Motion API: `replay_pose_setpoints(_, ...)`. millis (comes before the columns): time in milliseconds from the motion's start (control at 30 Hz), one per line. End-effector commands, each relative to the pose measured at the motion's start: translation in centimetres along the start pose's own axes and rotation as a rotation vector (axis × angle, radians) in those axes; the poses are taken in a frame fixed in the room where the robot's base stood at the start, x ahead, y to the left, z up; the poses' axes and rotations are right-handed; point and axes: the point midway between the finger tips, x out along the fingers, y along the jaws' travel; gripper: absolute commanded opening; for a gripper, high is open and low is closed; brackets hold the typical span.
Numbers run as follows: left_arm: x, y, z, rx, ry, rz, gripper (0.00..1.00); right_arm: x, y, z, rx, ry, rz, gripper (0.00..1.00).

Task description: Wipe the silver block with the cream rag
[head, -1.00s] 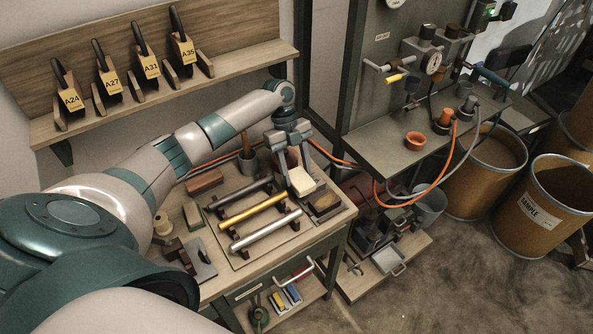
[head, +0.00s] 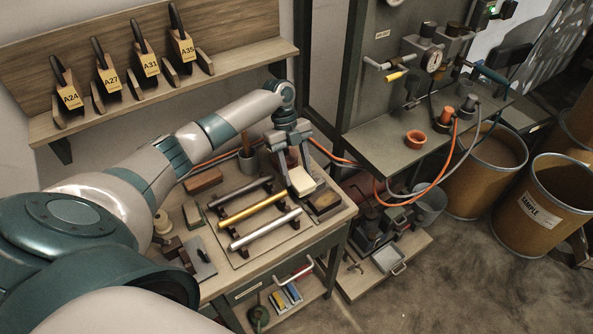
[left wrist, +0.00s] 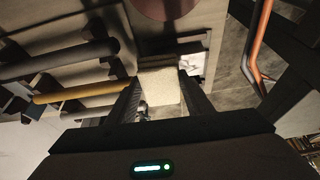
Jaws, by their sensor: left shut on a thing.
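My left gripper (head: 292,160) is shut on the cream rag (head: 302,180), a pale rectangular pad just above the right side of the workbench. The rag also shows between the fingers in the left wrist view (left wrist: 160,88). The silver piece in view is a round bar (head: 265,229), lying on a rack on the bench, nearest the front edge. The rag is beyond the bar's right end and looks apart from it. My right gripper is not in view.
A gold bar (head: 252,210) and a dark bar (head: 240,193) lie parallel behind the silver bar. A brush stands in a grey cup (head: 248,161) at the back. Hoses run along the right.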

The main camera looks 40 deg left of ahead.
Motion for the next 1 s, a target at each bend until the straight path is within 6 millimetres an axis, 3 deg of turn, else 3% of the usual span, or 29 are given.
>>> replay_pose_setpoints(1000,1.3,-0.4,0.5,0.000,0.001,0.000,0.28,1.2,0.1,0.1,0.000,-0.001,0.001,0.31)
